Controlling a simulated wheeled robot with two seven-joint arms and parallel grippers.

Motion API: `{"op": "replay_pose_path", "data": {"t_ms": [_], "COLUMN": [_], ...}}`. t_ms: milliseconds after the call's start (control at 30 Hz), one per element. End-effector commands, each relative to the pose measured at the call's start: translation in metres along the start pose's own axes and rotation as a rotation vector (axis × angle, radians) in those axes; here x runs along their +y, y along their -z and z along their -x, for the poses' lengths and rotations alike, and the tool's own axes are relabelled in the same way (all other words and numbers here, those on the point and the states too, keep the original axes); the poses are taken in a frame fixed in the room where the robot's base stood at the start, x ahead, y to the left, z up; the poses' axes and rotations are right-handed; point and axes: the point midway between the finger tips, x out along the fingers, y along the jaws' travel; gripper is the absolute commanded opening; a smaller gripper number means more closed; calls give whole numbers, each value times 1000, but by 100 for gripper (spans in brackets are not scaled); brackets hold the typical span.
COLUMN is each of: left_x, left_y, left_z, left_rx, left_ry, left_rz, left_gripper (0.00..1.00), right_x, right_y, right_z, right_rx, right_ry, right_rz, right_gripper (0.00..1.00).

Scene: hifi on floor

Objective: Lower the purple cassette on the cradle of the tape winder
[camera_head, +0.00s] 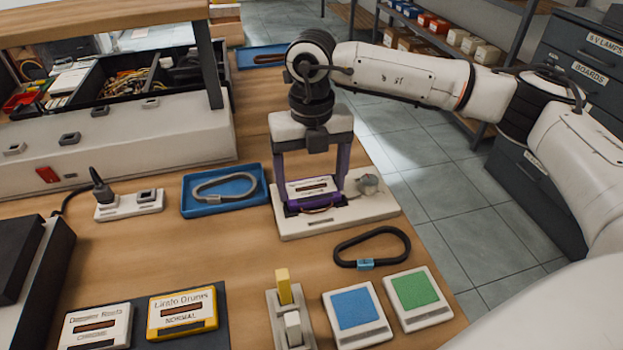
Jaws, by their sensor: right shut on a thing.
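The purple cassette (316,208) has a white label and a dark window, and it shows at the middle of the head view. My right gripper (312,184) points down from above, its two purple-tinted fingers at the cassette's left and right sides. It is shut on the cassette. The tape winder is a pale flat base (350,212) with a small grey knob (369,183) at its right. The cassette is over the winder's left part, low and close to it. The cradle is hidden behind or under the cassette, so contact cannot be told. My left gripper is out of view.
A blue tray (190,206) with a grey loop is left of the winder. A black loop (372,262) lies in front. Blue (354,307) and green (415,289) pads, a yellow-lever switch (284,288) and two cassettes (182,311) (97,327) stand nearer. The table's right edge is close.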

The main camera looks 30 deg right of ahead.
Motion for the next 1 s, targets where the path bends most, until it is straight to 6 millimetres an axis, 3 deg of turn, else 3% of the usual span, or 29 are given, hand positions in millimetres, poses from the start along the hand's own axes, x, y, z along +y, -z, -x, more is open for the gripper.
{"op": "replay_pose_path", "data": {"t_ms": [300, 333, 433, 867, 1000], "left_x": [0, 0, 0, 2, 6], "left_y": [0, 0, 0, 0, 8], "left_z": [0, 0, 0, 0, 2], "left_rx": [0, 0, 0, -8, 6], "left_ry": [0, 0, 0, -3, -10], "left_rz": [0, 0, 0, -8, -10], "left_gripper": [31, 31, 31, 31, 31], "right_x": [0, 0, 0, 0, 1], "right_y": [0, 0, 0, 0, -1], "right_z": [0, 0, 0, 0, 29], "right_rx": [0, 0, 0, -1, -5], "right_ry": [0, 0, 0, 0, -3], "right_rz": [0, 0, 0, 0, 1], "right_gripper": [55, 82, 99, 99, 99]}}
